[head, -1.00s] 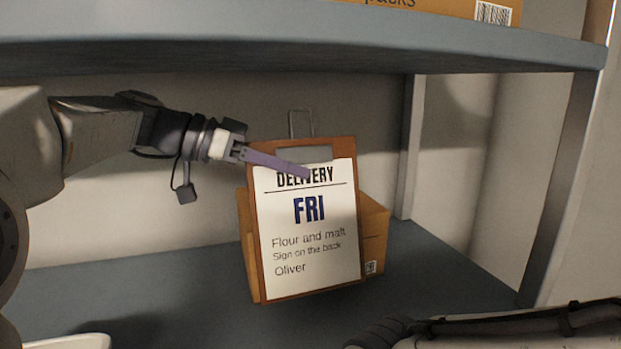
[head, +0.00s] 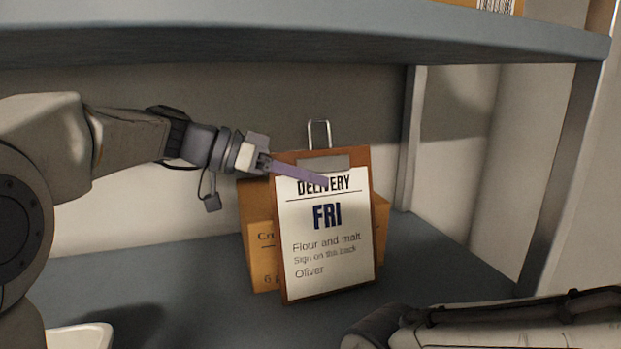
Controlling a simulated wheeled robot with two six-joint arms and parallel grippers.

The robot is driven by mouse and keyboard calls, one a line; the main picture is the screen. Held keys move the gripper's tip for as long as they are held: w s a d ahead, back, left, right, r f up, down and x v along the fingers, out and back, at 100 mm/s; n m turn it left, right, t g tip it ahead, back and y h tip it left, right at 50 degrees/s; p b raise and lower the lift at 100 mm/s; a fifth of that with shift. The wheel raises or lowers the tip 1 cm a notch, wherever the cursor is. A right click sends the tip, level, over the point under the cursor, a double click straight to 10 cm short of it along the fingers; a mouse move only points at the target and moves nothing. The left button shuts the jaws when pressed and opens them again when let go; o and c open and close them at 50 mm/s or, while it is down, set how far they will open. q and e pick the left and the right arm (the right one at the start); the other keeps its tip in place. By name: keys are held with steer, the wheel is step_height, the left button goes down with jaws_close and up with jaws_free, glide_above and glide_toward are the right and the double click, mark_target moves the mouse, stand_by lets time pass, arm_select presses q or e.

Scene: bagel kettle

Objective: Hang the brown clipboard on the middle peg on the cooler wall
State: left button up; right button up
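The brown clipboard (head: 326,232) hangs nearly upright in the middle of the head view, with a paper reading "DELIVERY FRI" on its front. A wire loop (head: 319,133) stands up from its top edge above the metal clip. My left gripper (head: 318,181) comes in from the left and is shut on the clipboard's upper part, with one purple finger across the front. The other finger is hidden behind the board. My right arm shows at the lower right, but its gripper is out of view. No peg or cooler wall is visible.
A cardboard box (head: 261,254) stands on the lower grey shelf (head: 440,262) behind the clipboard. An upper shelf (head: 300,38) spans above, with a post (head: 563,180) at the right. A white dish (head: 82,337) sits at the lower left.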

arm_select(q)
steer(key=o, duration=0.4)
steer(key=shift+c, duration=0.2)
arm_select(e)
steer(key=shift+r, duration=0.15)
